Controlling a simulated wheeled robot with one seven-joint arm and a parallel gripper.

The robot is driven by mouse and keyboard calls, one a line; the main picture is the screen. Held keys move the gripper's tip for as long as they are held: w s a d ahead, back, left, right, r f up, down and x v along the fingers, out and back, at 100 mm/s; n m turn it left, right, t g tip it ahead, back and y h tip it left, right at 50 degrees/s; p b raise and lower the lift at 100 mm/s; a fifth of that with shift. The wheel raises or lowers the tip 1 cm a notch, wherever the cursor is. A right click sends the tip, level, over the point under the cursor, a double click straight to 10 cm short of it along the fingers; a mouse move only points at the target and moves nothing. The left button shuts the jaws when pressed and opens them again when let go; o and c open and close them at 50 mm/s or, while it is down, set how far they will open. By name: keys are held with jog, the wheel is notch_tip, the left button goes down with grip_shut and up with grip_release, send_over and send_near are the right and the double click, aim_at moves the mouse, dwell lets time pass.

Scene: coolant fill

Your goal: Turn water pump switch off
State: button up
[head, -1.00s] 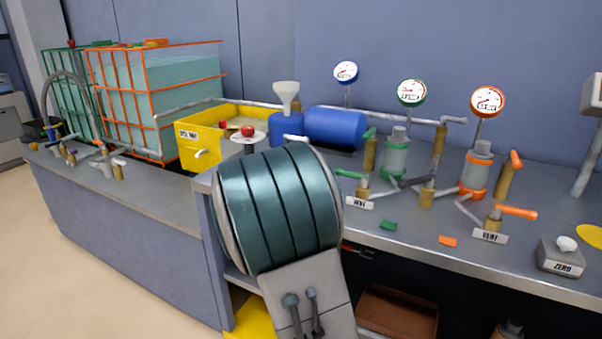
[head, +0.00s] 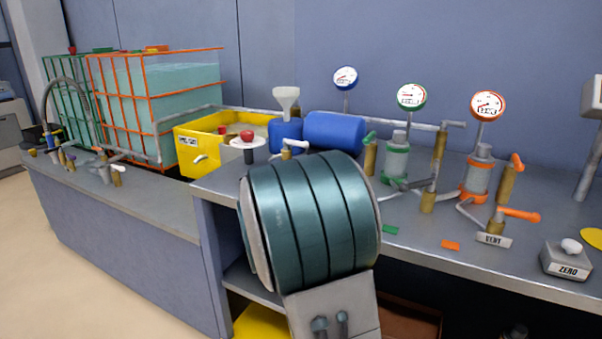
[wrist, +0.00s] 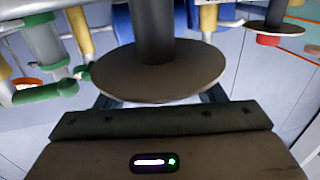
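A red knob (head: 247,136) on a pale round disc stands left of my arm in the head view. It also shows in the wrist view (wrist: 268,39), where the picture is upside down. I cannot read a pump label on it. In the wrist view a second round disc (wrist: 160,78) on a dark post (wrist: 153,35) is close before my gripper (wrist: 160,118). Any knob on that disc is hidden. Parts of my fingers show on either side behind the disc, with their tips hidden. In the head view my arm hides my gripper.
Yellow tray (head: 205,130), white funnel (head: 286,94) and blue tank (head: 337,134) stand behind my arm. Green-trimmed (head: 396,160) and orange-trimmed (head: 477,178) cylinders, with valves and gauges, crowd the right. A ZERO box (head: 568,261) sits near the bench (head: 440,262) edge. The bench front is fairly clear.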

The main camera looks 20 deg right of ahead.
jog(key=shift+s+a, duration=0.1)
jog(key=p+v, duration=0.3)
jog(key=v, duration=1)
jog(key=shift+s+a, duration=0.15)
jog(key=shift+s, duration=0.05)
